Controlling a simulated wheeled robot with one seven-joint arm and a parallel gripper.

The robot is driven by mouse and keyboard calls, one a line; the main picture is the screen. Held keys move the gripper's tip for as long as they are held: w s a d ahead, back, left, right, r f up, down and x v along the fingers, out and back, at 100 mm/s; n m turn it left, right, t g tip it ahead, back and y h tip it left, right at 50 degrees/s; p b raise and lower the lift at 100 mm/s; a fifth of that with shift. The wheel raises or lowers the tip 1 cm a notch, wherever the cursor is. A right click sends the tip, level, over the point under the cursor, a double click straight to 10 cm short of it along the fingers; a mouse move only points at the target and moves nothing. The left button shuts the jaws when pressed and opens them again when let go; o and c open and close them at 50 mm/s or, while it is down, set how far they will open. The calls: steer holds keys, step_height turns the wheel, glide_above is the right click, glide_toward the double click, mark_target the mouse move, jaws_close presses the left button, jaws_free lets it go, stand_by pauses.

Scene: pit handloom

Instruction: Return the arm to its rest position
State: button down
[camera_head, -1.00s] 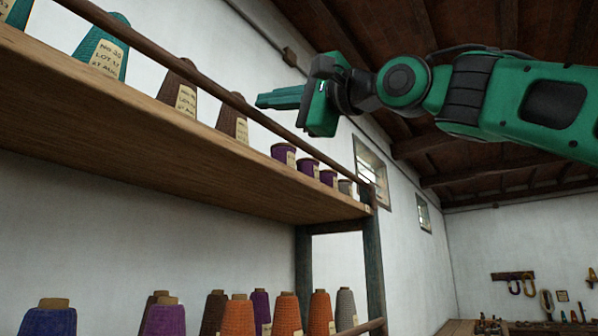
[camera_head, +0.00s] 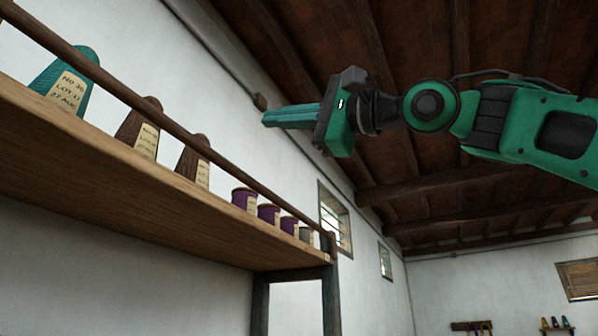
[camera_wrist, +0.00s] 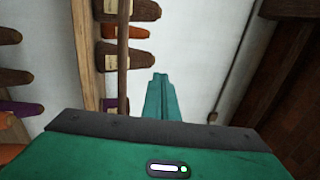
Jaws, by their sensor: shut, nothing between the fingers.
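My gripper (camera_head: 291,116) is at the end of my green arm in the upper middle of the head view. Its fingers point left, toward the wall and the upper shelf, and are shut together with nothing between them. In the wrist view the closed fingers (camera_wrist: 157,95) stand out in front of the white wall, to the right of the shelf's rail. The gripper appears apart from the shelf and the rail.
The wooden upper shelf (camera_head: 150,205) with a front rail (camera_head: 172,117) runs along the left. It holds a teal cone (camera_head: 70,80), brown cones (camera_head: 140,128) and purple spools (camera_head: 245,199). Dark ceiling beams (camera_head: 460,185) are overhead. The space right of the shelf looks open.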

steer(key=w+d+f+m+t+h, duration=0.5)
steer(key=w+d+f+h, duration=0.5)
steer(key=w+d+f, duration=0.75)
steer(key=w+d+f+g+h, duration=0.1)
steer(key=w+d+f+h, duration=0.15)
steer(key=d+f, duration=0.7)
steer(key=w+d+f+h, duration=0.1)
steer(key=d+f+h, duration=0.4)
steer(key=f, duration=0.8)
steer(key=s+d+f+g+h, duration=0.1)
steer(key=s+d+f+g, duration=0.2)
steer(key=f, duration=0.4)
steer(key=s+d+f+n+g+h, duration=0.1)
steer(key=s+d+f, duration=0.35)
steer(key=f, duration=0.35)
steer(key=s+d+f+g, duration=0.2)
steer(key=s+d+f, duration=0.1)
steer(key=d+f, duration=0.3)
steer(key=s+d+f+n+g, duration=0.2)
steer(key=s+f+g, duration=0.4)
steer(key=s+f, duration=1.4)
steer(key=s, duration=0.3)
steer(key=shift+s+d+f+g, duration=0.2)
steer(key=shift+d+f+g, duration=0.1)
steer(key=shift+f, duration=0.1)
